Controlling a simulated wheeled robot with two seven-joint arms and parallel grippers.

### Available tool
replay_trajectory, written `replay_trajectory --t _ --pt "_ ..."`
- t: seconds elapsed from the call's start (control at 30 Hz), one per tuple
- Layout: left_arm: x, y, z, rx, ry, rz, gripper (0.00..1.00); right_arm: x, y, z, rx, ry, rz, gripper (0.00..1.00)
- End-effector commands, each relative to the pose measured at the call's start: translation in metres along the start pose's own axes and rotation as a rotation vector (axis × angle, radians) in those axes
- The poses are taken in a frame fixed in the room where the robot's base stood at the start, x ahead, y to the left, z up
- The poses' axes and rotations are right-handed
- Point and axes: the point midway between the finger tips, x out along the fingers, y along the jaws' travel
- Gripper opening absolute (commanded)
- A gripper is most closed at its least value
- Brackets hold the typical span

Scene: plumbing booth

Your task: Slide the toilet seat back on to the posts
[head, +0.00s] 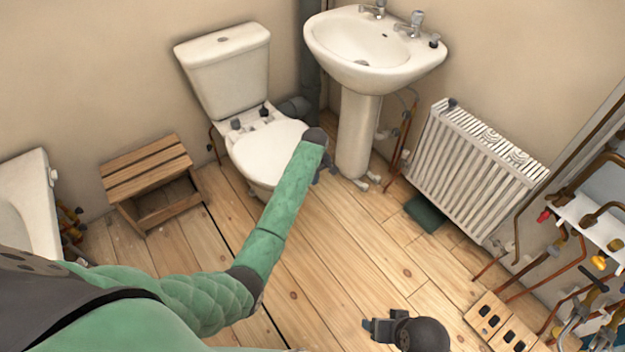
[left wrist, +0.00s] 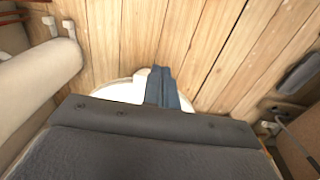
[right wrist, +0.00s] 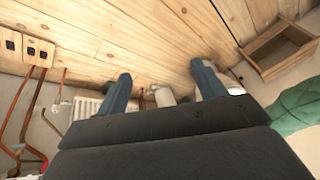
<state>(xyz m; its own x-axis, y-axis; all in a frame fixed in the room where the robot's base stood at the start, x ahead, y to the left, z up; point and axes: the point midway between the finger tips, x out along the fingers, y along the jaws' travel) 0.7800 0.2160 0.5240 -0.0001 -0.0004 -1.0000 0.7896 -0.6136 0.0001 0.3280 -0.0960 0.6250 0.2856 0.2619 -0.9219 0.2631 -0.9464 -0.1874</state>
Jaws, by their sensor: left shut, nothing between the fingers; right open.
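The white toilet seat (head: 262,150) lies flat over the bowl of the toilet (head: 222,62). Two dark posts (head: 236,124) stand at the back of the bowl, near the seat's rear edge; I cannot tell whether the seat touches them. My left gripper (head: 325,172) is shut and empty at the right front side of the seat, partly hidden by my forearm. In the left wrist view, its closed fingers (left wrist: 163,84) overlap a white rounded edge, apparently the seat (left wrist: 120,91); contact is unclear. My right gripper (head: 372,328) is open and empty, low over the floor; its fingers (right wrist: 164,88) are apart.
A washbasin on a pedestal (head: 357,135) stands right of the toilet, close to my left gripper. A wooden stool (head: 145,168) stands to the left. A radiator (head: 472,165) and pipework line the right wall. The floor in front is mostly clear.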

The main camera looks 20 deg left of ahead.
Motion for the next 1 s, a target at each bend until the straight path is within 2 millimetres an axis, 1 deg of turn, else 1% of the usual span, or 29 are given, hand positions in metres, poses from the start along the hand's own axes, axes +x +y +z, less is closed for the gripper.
replay_trajectory --t 0.47,0.6,0.7,0.83,1.0 --pt "0.083 -0.001 0.0 0.001 -0.001 -0.003 0.0 -0.005 0.002 0.001 0.002 -0.011 0.007 0.69" --pt "0.082 -0.001 -0.02 0.0 0.002 -0.001 0.0 -0.009 0.004 0.001 0.003 -0.021 0.012 0.69" --pt "0.083 0.0 -0.03 0.001 0.0 0.0 0.0 -0.011 0.006 0.002 0.004 -0.025 0.016 0.69" --pt "0.084 -0.001 -0.038 0.002 0.001 -0.001 0.0 -0.012 0.008 0.003 0.006 -0.028 0.021 0.69" --pt "0.084 -0.001 -0.041 0.002 0.0 0.0 0.0 -0.013 0.009 0.003 0.007 -0.03 0.022 0.69"
